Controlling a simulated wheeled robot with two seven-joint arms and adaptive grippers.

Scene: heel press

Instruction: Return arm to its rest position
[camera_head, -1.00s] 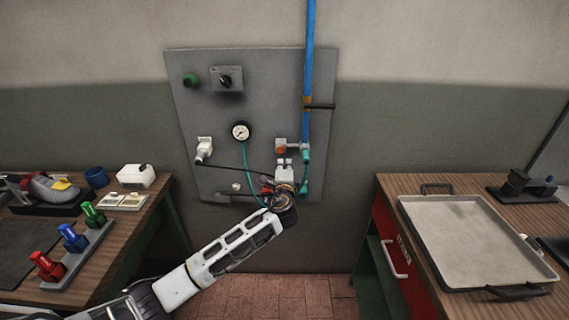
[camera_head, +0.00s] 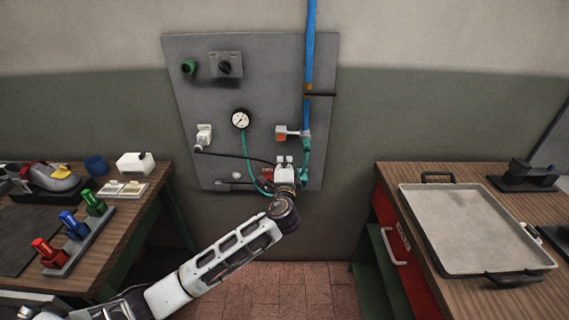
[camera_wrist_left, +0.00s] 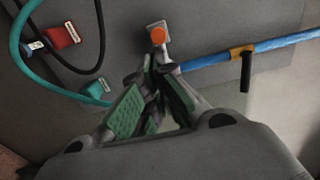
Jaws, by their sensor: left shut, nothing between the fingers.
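My left arm comes in from the lower left in the head view and reaches up to the grey wall panel (camera_head: 190,95). My left gripper (camera_head: 285,160) is at the panel's lower right, in front of the hoses. In the left wrist view, the gripper (camera_wrist_left: 157,64) has its green-padded fingers with the tips together and nothing between them. The tips point towards a fitting with an orange button (camera_wrist_left: 158,35), which also shows in the head view (camera_head: 281,132). I cannot tell the exact gap between them. My right gripper is not in view.
A blue pipe (camera_head: 310,50) runs down the panel, with a black lever (camera_wrist_left: 246,72) at its clamp. Teal hoses (camera_head: 246,155) hang near my gripper. Wooden benches stand left (camera_head: 140,215) and right (camera_head: 390,175); the right bears a metal tray (camera_head: 465,225). Floor between is clear.

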